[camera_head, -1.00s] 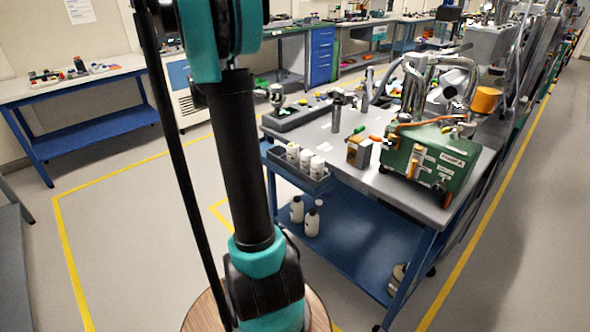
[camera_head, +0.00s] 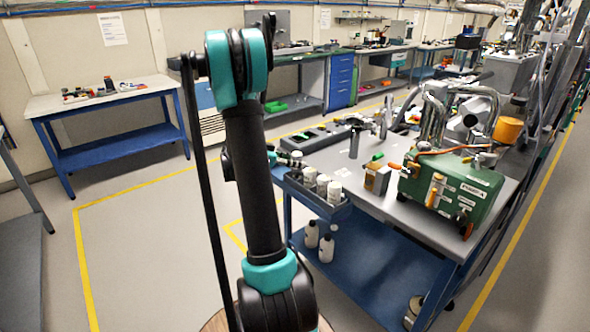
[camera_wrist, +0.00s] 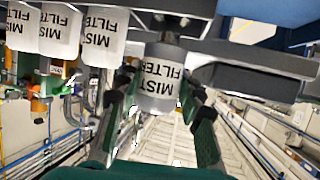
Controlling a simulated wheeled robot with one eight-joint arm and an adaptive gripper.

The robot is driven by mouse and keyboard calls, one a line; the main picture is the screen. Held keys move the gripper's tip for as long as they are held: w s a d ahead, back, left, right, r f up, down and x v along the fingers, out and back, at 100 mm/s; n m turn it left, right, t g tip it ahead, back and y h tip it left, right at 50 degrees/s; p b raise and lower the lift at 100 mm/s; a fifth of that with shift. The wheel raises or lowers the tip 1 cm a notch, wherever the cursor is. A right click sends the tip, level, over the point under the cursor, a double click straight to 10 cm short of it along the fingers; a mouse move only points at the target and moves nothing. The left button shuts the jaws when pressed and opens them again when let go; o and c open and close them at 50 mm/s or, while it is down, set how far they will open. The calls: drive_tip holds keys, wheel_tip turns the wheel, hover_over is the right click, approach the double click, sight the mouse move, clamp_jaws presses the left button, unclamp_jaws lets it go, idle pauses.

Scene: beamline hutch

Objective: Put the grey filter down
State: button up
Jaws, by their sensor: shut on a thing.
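In the wrist view, the grey filter (camera_wrist: 158,85), marked MIST FILTER, sits between the two dark fingers of my gripper (camera_wrist: 161,98), which is shut on it. Its lettering appears upside down. One end meets a dark bar, and I cannot tell whether it rests in a slot. White filters (camera_wrist: 103,38) stand in a row beside it on the left of that view. In the head view, white filters (camera_head: 322,184) stand in a blue-grey rack (camera_head: 318,206) on the bench's near left edge. My gripper (camera_head: 288,158) is small and partly hidden by the arm there, close to the rack.
The grey bench top (camera_head: 355,160) bears a green pump (camera_head: 450,192), a small brass-coloured box (camera_head: 377,179) and metal pipes. White bottles (camera_head: 326,248) stand on the blue lower shelf (camera_head: 375,270). A separate table (camera_head: 105,97) stands at left, with open floor between.

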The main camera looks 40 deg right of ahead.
sight(294, 168)
drive_tip(key=shift+f, duration=1.65)
drive_tip(key=o, duration=1.3)
drive_tip(key=shift+f, duration=0.1)
drive_tip(key=shift+a, duration=0.1)
drive_tip(key=v, duration=1.2)
drive_tip(key=s+a+f+n+t+y, duration=0.3)
drive_tip(key=s+a+n+y, duration=0.3)
drive_tip(key=s+a+n, duration=0.4)
drive_tip(key=s+a+f+n+t+y, duration=0.3)
drive_tip(key=s+a+f+n+y, duration=0.2)
drive_tip(key=s+a+n, duration=0.5)
drive_tip(key=a+y, duration=0.2)
drive_tip(key=a, duration=0.4)
drive_tip(key=shift+s+a+f+t, duration=0.15)
drive_tip(key=shift+s+f+t, duration=0.2)
drive_tip(key=shift+t, duration=0.05)
